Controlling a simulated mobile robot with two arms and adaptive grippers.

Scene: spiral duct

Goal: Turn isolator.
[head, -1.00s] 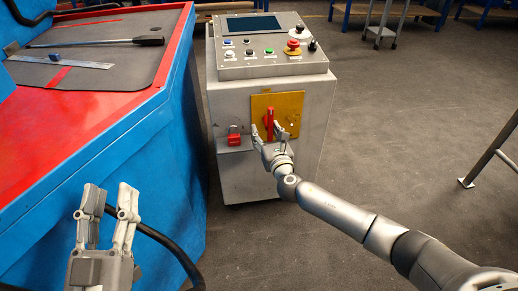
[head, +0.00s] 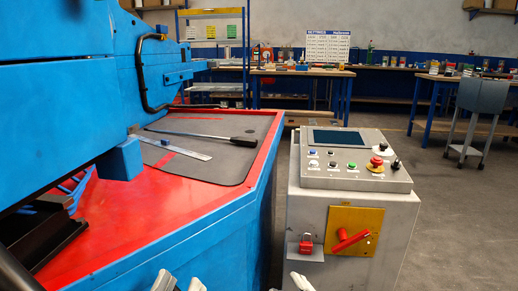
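The isolator is a red rotary handle (head: 352,241) on a yellow plate (head: 367,217) on the front of the grey control cabinet (head: 309,213). The handle lies slanted, close to level, its right end a little higher. Nothing touches it. My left gripper (head: 179,285) shows only as two fingertips at the bottom edge, apart with nothing between them. A small part of my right gripper (head: 301,283) shows at the bottom edge, below and left of the handle, clear of it. Most of both grippers is out of frame.
A red padlock (head: 306,244) hangs on a small bracket left of the yellow plate. The cabinet's sloped top carries a screen, several buttons and a red emergency stop (head: 376,162). A blue and red machine (head: 227,215) stands close on the left. Floor to the right is open.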

